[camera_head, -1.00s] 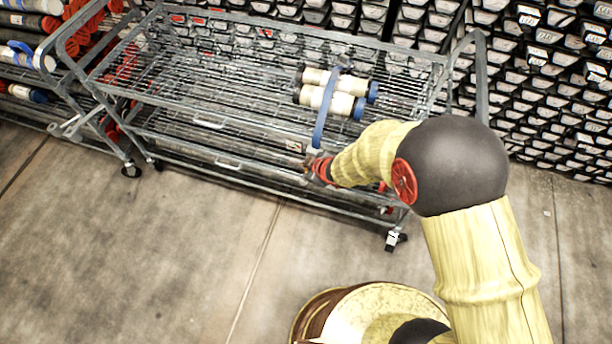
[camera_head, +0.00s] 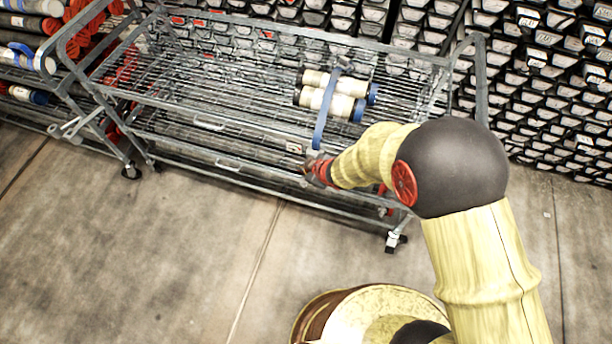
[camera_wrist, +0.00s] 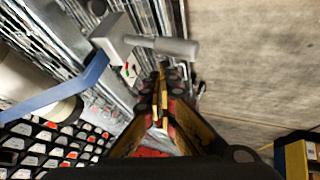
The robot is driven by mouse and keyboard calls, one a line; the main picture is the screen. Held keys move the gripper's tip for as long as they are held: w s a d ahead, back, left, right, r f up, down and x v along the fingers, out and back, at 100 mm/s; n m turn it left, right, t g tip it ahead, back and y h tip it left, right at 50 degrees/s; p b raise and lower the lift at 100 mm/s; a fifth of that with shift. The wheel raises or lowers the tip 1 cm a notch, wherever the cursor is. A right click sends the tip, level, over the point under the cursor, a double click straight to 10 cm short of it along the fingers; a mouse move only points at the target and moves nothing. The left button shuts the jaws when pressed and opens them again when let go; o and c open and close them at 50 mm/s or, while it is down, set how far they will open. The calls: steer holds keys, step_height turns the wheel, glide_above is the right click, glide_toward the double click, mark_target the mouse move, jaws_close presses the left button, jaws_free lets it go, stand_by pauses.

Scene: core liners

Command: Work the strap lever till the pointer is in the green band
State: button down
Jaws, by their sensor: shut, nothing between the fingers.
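A blue strap (camera_head: 321,122) runs over two pale tubes (camera_head: 342,105) on the top of a wire cart and down its near side. In the wrist view the strap (camera_wrist: 70,90) meets a grey ratchet body (camera_wrist: 115,38) with a grey cylindrical lever handle (camera_wrist: 172,47) sticking out to the right. A small white gauge with red and green marks (camera_wrist: 130,70) sits below the body; its pointer is too small to read. My gripper (camera_wrist: 162,72) is shut and empty, its tips close below the handle in the picture. Contact cannot be told. My gripper (camera_head: 317,170) is at the cart's near side.
The wire cart (camera_head: 225,125) stands on wheels, its top mostly bare left of the tubes. Racks of dark trays (camera_head: 550,90) stand behind and to the right. Another rack of tubes (camera_head: 28,55) is at the left. The concrete floor (camera_head: 130,240) in front is clear.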

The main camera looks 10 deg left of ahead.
steer(key=shift+f, duration=0.1)
steer(key=shift+s+f+b, duration=0.1)
steer(key=shift+f+b, duration=0.25)
steer(key=shift+b, duration=0.05)
steer(key=shift+s+f+b, duration=0.2)
steer(key=shift+f+b, duration=0.55)
steer(key=shift+f, duration=0.05)
steer(key=shift+s+f+b, duration=0.15)
steer(key=shift+f+b, duration=0.6)
steer(key=shift+b, duration=0.05)
steer(key=shift+s+f+b, duration=0.2)
steer(key=shift+f+b, duration=0.55)
steer(key=shift+f, duration=0.05)
stand_by(2.4)
steer(key=shift+r, duration=0.2)
stand_by(0.4)
steer(key=shift+w+r+p, duration=0.2)
steer(key=shift+r+p, duration=0.65)
steer(key=shift+p, duration=0.05)
steer(key=shift+w+r+p, duration=0.25)
steer(key=shift+r+p, duration=0.65)
steer(key=shift+p, duration=0.05)
steer(key=shift+w+r+p, duration=0.2)
steer(key=shift+r+p, duration=0.65)
steer(key=shift+p, duration=0.05)
steer(key=shift+r, duration=0.1)
